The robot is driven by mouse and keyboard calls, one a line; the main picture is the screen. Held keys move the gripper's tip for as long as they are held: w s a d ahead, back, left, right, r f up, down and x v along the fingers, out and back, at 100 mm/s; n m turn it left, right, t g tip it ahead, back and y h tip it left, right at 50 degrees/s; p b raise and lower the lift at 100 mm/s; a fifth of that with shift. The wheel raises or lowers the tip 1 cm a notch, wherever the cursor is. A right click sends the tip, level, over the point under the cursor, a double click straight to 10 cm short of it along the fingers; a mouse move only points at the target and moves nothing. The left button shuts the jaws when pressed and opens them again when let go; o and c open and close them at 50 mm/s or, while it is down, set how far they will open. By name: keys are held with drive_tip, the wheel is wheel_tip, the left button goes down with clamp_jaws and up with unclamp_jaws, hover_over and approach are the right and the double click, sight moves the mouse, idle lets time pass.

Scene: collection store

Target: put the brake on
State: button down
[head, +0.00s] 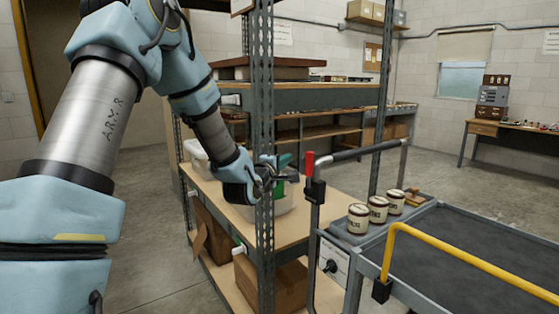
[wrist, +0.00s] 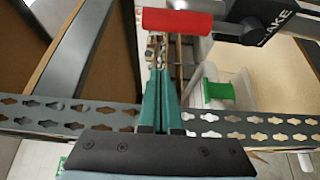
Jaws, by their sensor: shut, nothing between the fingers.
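In the wrist view the red grip (wrist: 183,21) lies across the top, just beyond my fingertips, beside a black part with white letters, partly cut off, ending in "AKE" (wrist: 278,27). My gripper (head: 287,165) is shut and empty, to the left of the lever at about its height, partly hidden by the rack post. In the wrist view my gripper (wrist: 164,75) has its teal fingers together. I cannot tell whether they touch the grip.
A perforated metal rack post (head: 264,130) stands right at my gripper and crosses the wrist view (wrist: 240,123). A white tub with a green spool (wrist: 218,91) sits on the shelf. Several lidded jars (head: 378,209) stand on the cart's tray. A yellow rail (head: 470,260) edges the cart.

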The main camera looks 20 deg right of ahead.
sight(309, 172)
drive_tip(key=s+d+p, duration=0.2)
drive_tip(key=d, duration=0.1)
drive_tip(key=shift+d, duration=0.2)
drive_tip(key=shift+s+f+b, duration=0.1)
drive_tip(key=shift+b, duration=0.2)
drive_tip(key=shift+s+d+m+b, duration=0.1)
drive_tip(key=shift+s+m+b, duration=0.15)
drive_tip(key=shift+m+b, duration=0.25)
